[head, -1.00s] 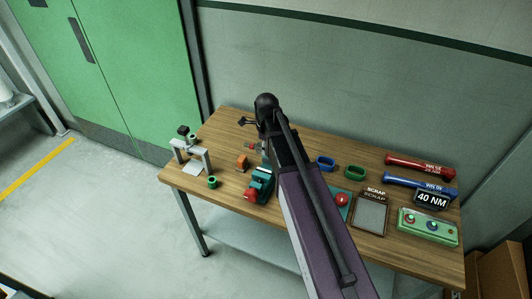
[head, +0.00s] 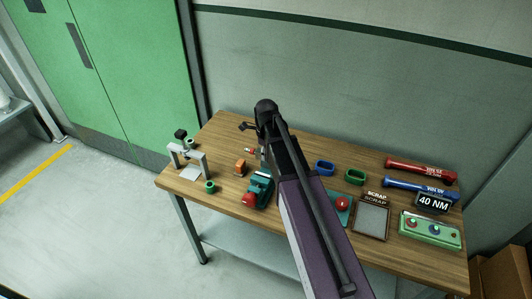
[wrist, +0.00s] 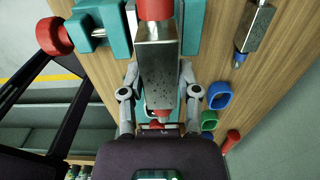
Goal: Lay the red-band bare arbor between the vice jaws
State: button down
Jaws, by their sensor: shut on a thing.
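The red-band bare arbor (wrist: 157,55), a steel bar with red at its end, is in my gripper (wrist: 158,108) in the wrist view, between the two grey fingers. The teal vice (wrist: 190,28) has a jaw on each side of the arbor's upper part in that view. I cannot tell whether the arbor rests in the vice or is held above it. In the head view the vice (head: 262,186), with a red knob, stands near the table's front edge; my arm covers the gripper and most of the arbor there.
Another steel arbor (wrist: 257,28) with a blue band lies to the right. An orange block (head: 240,168) and a grey stand (head: 187,155) are left of the vice. Blue (head: 325,167) and green (head: 355,177) rings, a scrap tray (head: 371,218) and a control box (head: 431,230) are right.

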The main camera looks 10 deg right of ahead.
aim_at(266, 164)
jog(key=shift+f+b, duration=2.9)
jog(key=shift+f, duration=0.15)
jog(key=shift+f, duration=0.1)
jog(key=shift+c, duration=1.3)
grip_release()
